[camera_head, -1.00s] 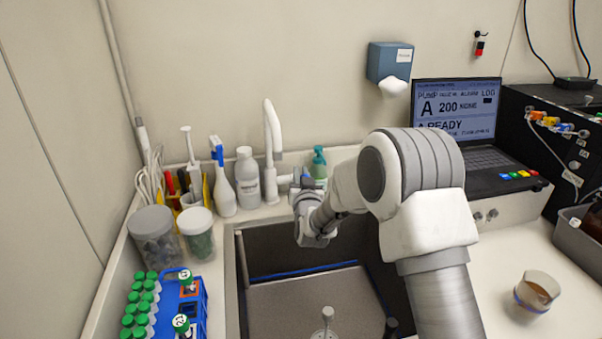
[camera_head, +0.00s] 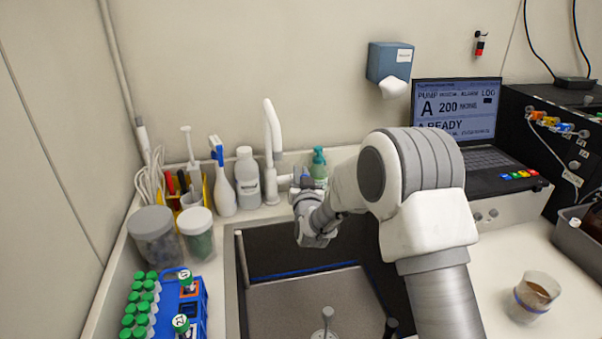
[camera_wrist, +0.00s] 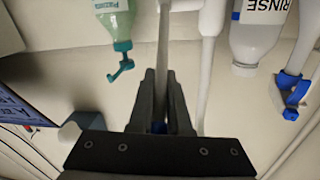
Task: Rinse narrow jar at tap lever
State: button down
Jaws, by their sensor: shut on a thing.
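The white tap (camera_head: 272,150) stands behind the sink; its spout also shows in the wrist view (camera_wrist: 213,25). Its white lever (camera_head: 284,183) sticks out to the right at the tap's side. My gripper (camera_head: 299,184) is at the lever's end, pointing toward the wall. In the wrist view my gripper's dark fingers (camera_wrist: 161,95) are close together on a slim pale bar, which looks like the tap lever (camera_wrist: 163,50). I cannot pick out a narrow jar for certain.
The sink (camera_head: 300,300) lies below my arm, with a small pale upright piece (camera_head: 328,315) in it. A rinse bottle (camera_head: 247,177) and green soap bottle (camera_head: 318,165) flank the tap. A blue tube rack (camera_head: 189,307) stands left, a laptop (camera_head: 460,125) right.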

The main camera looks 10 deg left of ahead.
jog(key=shift+w+r+b, duration=0.15)
jog(key=shift+r+b, duration=0.15)
jog(key=shift+f+t+b, duration=0.3)
jog(key=shift+f+b, duration=0.1)
jog(key=shift+b, duration=0.75)
jog(key=b, duration=0.3)
jog(key=s+f+t+b, duration=0.1)
jog(key=b, duration=0.2)
jog(key=shift+d+f, duration=0.15)
jog(key=shift+d, duration=0.15)
jog(key=shift+s, duration=0.1)
jog(key=c, duration=0.9)
grip_release()
jog(key=shift+y, duration=0.3)
jog(key=shift+o, duration=0.2)
jog(key=shift+s, duration=0.1)
jog(key=b+v, duration=0.1)
jog(key=v, duration=1.6)
jog(key=shift+s, duration=0.15)
